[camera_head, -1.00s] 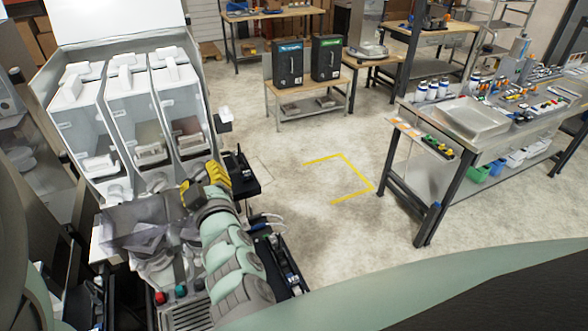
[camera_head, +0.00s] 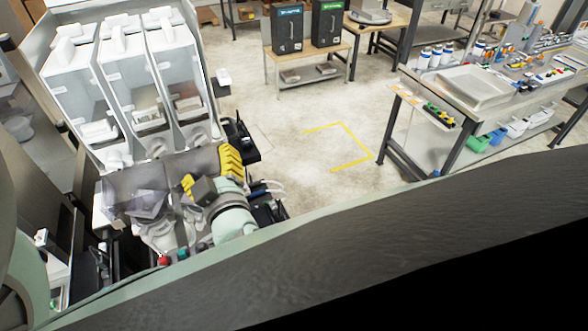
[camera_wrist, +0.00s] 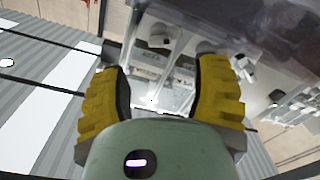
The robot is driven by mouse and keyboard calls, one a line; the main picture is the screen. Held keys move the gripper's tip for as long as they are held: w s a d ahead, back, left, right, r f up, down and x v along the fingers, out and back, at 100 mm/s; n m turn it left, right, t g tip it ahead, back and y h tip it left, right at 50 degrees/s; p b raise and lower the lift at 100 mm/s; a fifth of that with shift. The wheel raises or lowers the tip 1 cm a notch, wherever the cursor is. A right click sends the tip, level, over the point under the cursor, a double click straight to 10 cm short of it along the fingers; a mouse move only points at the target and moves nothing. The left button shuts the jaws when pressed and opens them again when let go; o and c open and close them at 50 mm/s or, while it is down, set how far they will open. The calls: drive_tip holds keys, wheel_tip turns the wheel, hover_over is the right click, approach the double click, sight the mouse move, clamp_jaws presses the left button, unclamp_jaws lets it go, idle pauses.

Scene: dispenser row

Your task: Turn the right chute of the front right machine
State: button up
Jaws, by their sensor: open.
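The dispenser machine (camera_head: 84,178) with three tall clear hoppers stands at the left of the head view. Its right hopper (camera_head: 172,65) has a white lid and a small pale part low at its front. A smoky translucent cover (camera_head: 130,190) is below the hoppers, with pale funnel shapes under it. The chutes cannot be told clearly there. My gripper (camera_head: 210,173) is beside the cover's right end, below the right hopper. In the wrist view my gripper (camera_wrist: 160,92) has its yellow fingers apart with nothing between them; clear panels and pale parts lie beyond.
Another machine (camera_head: 30,120) stands close on the left. A dark box-like part (camera_head: 240,138) juts out at the machine's right side. Open floor (camera_head: 290,160) with yellow tape lies to the right, before a workbench (camera_head: 475,90).

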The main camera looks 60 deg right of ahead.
drive_tip(key=shift+v, duration=2.55)
